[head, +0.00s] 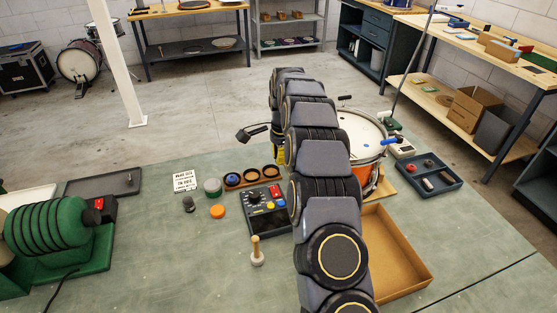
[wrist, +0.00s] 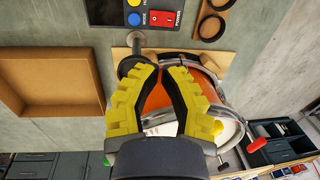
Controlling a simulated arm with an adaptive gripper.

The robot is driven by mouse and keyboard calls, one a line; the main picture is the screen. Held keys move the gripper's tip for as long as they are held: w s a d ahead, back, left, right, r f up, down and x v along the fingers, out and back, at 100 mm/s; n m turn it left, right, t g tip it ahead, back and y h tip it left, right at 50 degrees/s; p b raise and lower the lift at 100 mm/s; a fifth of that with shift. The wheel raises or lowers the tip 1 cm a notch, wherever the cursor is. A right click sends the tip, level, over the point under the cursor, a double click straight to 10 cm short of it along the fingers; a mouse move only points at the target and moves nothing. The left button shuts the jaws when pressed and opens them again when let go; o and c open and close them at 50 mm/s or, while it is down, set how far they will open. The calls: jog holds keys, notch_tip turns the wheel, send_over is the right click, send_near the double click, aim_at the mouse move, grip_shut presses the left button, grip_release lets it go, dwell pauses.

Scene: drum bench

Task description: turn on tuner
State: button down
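A black control box, seemingly the tuner (head: 256,222), lies on the green bench left of my arm in the head view. It has knobs, coloured buttons and a red power switch (head: 275,190). In the wrist view only part of the box (wrist: 103,13) shows at the top edge, with the red power switch (wrist: 162,18) beside yellow and blue buttons. My gripper (wrist: 161,70) has yellow fingers whose tips come together, with nothing held between them. It is above the drum side, apart from the switch. In the head view my arm mostly hides the gripper (head: 279,156).
An orange drum (head: 363,178) stands behind my arm. An open cardboard tray (head: 405,232) lies right of my arm, and a dark parts tray (head: 431,173) is farther right. A wooden-handled tool (head: 256,250) stands in front of the box. A ring holder (head: 250,178) lies behind it.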

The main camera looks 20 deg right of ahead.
aim_at(275, 188)
jog(key=shift+w, duration=0.65)
jog(key=f, duration=0.4)
jog(key=w+f, duration=0.1)
jog(key=f, duration=0.9)
jog(key=shift+w, duration=0.4)
jog(key=shift+a, duration=0.1)
